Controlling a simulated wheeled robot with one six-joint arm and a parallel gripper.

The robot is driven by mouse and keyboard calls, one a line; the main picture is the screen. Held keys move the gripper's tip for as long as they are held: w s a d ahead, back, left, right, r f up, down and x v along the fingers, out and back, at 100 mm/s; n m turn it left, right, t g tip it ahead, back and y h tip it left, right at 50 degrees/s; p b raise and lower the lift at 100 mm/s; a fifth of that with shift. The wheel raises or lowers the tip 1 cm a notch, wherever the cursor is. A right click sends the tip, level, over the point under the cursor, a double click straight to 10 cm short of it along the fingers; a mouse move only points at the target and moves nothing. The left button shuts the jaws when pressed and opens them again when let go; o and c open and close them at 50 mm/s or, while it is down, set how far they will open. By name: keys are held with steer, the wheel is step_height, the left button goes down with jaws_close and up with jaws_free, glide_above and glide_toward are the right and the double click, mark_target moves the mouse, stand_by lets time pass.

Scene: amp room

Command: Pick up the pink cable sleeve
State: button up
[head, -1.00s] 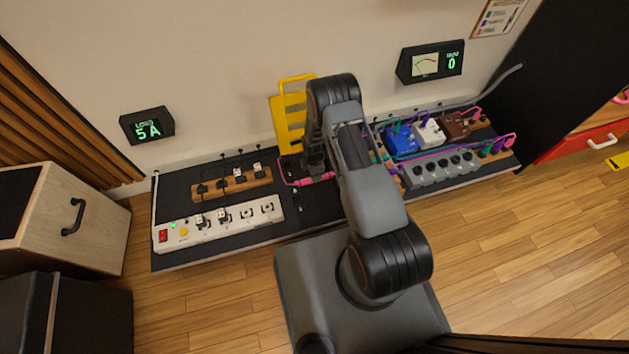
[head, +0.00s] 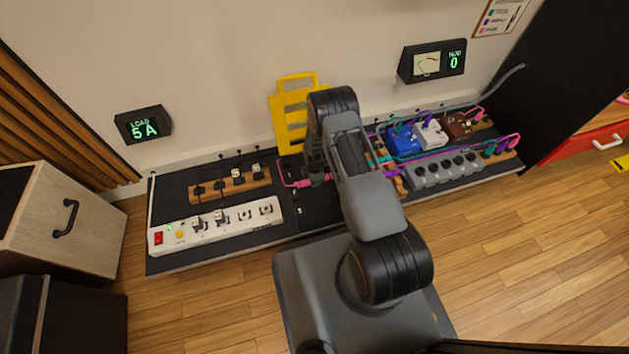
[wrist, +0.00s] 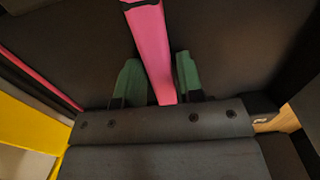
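The pink cable sleeve (wrist: 150,45) runs lengthwise through the wrist view, slightly tilted, with a dark end at the top edge. Its lower end lies between the two green fingertips of my gripper (wrist: 160,75). The fingers flank it closely, with at most a thin gap; whether they press on it I cannot tell. In the head view my gripper (head: 315,168) is low over the dark board, left of the pedals, largely hidden by my arm. A bit of pink (head: 300,183) shows beside it there.
A yellow rack (head: 292,105) stands against the wall just behind my gripper. A white power strip (head: 215,229) and a wooden socket strip (head: 230,186) lie to the left. Pedals (head: 403,140) and a grey block (head: 443,170) with cables lie to the right.

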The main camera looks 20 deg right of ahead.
jaws_close()
